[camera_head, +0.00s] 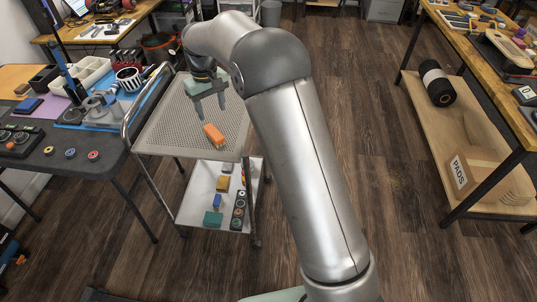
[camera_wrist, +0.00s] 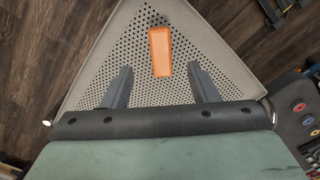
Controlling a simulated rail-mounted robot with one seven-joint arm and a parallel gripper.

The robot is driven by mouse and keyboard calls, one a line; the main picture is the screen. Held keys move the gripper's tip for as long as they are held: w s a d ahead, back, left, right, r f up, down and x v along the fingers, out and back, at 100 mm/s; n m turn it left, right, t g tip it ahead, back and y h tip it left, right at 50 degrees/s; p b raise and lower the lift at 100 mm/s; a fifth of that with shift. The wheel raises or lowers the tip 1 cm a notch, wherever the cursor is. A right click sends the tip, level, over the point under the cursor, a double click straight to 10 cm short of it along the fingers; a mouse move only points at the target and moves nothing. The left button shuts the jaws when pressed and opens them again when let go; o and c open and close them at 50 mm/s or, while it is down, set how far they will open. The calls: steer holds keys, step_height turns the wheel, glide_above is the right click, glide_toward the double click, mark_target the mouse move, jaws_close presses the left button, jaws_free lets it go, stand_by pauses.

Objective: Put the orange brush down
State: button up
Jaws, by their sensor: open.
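The orange brush (camera_head: 214,135) lies on the perforated top shelf of a metal cart (camera_head: 175,140), right of the shelf's middle. It also shows in the wrist view (camera_wrist: 160,52), lying flat on the perforated surface. My gripper (camera_head: 210,108) is open and empty above the shelf, with its fingers pointing down close to the brush. In the wrist view my fingertips (camera_wrist: 160,72) are spread wide to either side of the brush's near end, with clear space between each finger and the brush.
The cart's lower shelf (camera_head: 190,210) holds several small coloured items. A dark table (camera_head: 60,165) with tools stands at the left. A wooden workbench with a lower shelf (camera_head: 430,120) stands at the right. The perforated top is otherwise clear.

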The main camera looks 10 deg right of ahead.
steer(key=s+d+r+m, duration=0.1)
steer(key=s+d+r, duration=0.2)
steer(key=s+d, duration=0.45)
steer(key=s+d+r+m, duration=0.2)
steer(key=s+d, duration=0.2)
steer(key=s, duration=0.6)
steer(key=s+d+f+m, duration=0.1)
steer(key=s+d+f, duration=0.1)
steer(key=s, duration=0.7)
steer(key=s+d+f+m, duration=0.1)
steer(key=s+d, duration=0.3)
steer(key=s, duration=0.6)
steer(key=shift+f, duration=0.45)
steer(key=shift+r, duration=0.1)
step_height(320, 180, up, 6)
steer(key=a+p, duration=0.1)
steer(key=p, duration=0.4)
